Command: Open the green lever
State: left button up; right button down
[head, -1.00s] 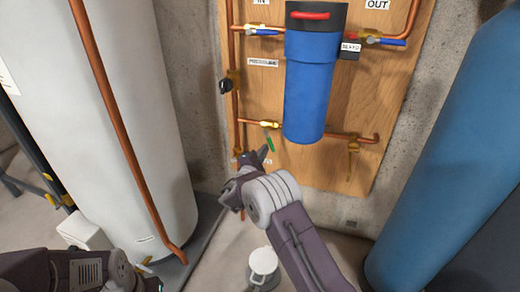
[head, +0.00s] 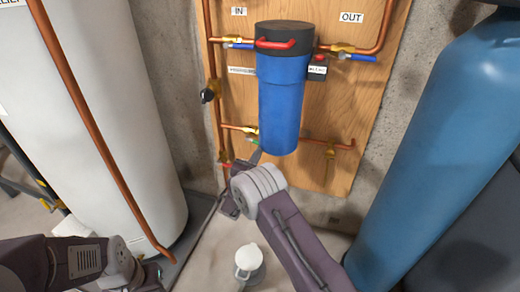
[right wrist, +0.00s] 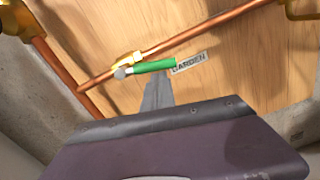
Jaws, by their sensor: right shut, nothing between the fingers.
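The green lever (right wrist: 153,67) sits on a brass valve (right wrist: 126,62) on a copper pipe, beside a "GARDEN" label (right wrist: 190,62). In the right wrist view it lies at a small angle to the pipe. In the head view the lever (head: 253,141) is small, just left of the blue filter's lower end. My right gripper (head: 256,157) is shut and empty, its tip just below the lever; I cannot tell whether they touch. The right wrist view shows its narrow grey fingers (right wrist: 157,95) under the lever. My left arm is at the lower left; its fingers cannot be made out.
A blue filter housing (head: 280,105) with a black cap hangs on the wooden panel (head: 350,100). Copper pipes run around it. A white tank (head: 90,120) stands at the left and a large blue tank (head: 430,150) at the right. A white-lidded container (head: 248,262) stands on the floor.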

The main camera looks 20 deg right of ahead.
jog(key=shift+s+d+r+n+p, duration=0.15)
jog(key=shift+d+r+n+p, duration=0.05)
jog(key=shift+r+n+p, duration=0.7)
jog(key=shift+s+f, duration=0.1)
jog(key=p+v, duration=0.3)
jog(key=v, duration=0.6)
jog(key=shift+p, duration=0.4)
jog(key=shift+f, duration=0.2)
